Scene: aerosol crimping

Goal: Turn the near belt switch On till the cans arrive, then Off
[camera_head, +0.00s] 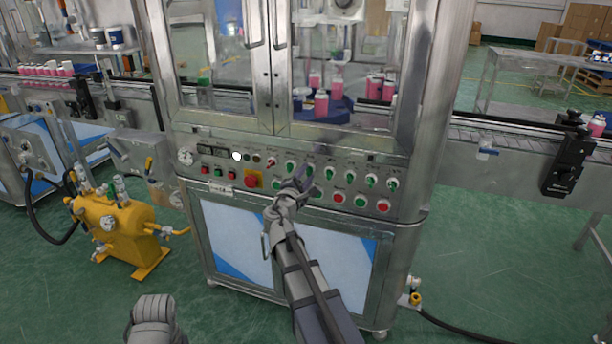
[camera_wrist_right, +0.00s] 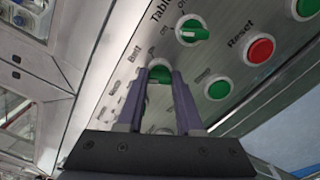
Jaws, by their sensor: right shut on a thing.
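The control panel (camera_head: 235,175) runs across the front of the steel machine. My right gripper (camera_head: 302,178) reaches up to its middle row of switches. In the right wrist view its two purple fingers (camera_wrist_right: 158,85) are shut on a green rotary switch knob (camera_wrist_right: 159,71), beside lettering that seems to read "Belt". The fingers partly hide the knob, and I cannot tell its exact setting. Pink cans (camera_head: 45,69) stand on the left conveyor. More pink cans (camera_head: 321,104) are inside the machine, and some (camera_head: 597,127) are on the right conveyor.
Another green switch (camera_wrist_right: 193,30), labelled "Table", and a red button (camera_wrist_right: 260,50) under "Reset" are close to my fingers. A red emergency button (camera_head: 251,181) is left on the panel. A yellow tank unit (camera_head: 125,230) stands on the floor at left. The floor at right is mostly clear.

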